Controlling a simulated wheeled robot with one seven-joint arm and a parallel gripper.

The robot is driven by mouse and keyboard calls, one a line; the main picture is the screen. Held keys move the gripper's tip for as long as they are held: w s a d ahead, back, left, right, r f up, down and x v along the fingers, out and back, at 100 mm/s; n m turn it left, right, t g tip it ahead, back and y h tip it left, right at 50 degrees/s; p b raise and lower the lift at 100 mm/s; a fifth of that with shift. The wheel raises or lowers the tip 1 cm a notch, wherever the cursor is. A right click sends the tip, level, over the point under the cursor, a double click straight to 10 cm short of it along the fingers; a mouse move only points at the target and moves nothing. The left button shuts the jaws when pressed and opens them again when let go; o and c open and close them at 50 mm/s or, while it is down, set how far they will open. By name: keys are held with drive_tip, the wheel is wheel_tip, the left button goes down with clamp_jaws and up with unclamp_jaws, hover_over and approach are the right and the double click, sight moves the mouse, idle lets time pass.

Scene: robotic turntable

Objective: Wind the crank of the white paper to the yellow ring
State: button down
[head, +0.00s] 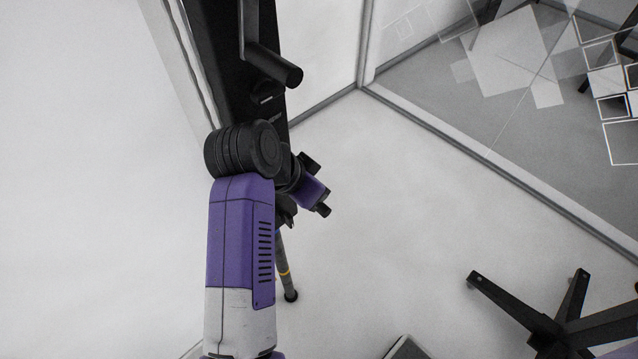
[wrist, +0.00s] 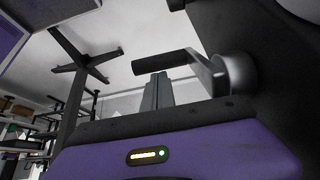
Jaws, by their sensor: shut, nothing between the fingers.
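In the wrist view a crank shows a silver hub (wrist: 236,74), a grey arm and a black handle (wrist: 166,62) pointing left. My gripper (wrist: 157,78) is shut and empty, its fingertips close to that handle in the picture; I cannot tell whether they touch. In the head view a black crank (head: 272,64) sits high on a dark upright panel (head: 222,60). My arm hides the lower panel and most of my gripper. A yellow ring (head: 284,272) circles a thin grey pole (head: 287,284) below my wrist.
A black star-shaped base (head: 555,325) stands on the floor at lower right. A glass partition (head: 500,90) runs across the upper right. The pale floor (head: 400,210) between my arm and the partition is clear. Shelves (wrist: 40,135) show at left in the wrist view.

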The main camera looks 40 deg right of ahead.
drive_tip(key=shift+w+a+f+y, duration=0.1)
drive_tip(key=shift+a+f+y, duration=0.05)
drive_tip(key=shift+a+y, duration=0.15)
idle(0.4)
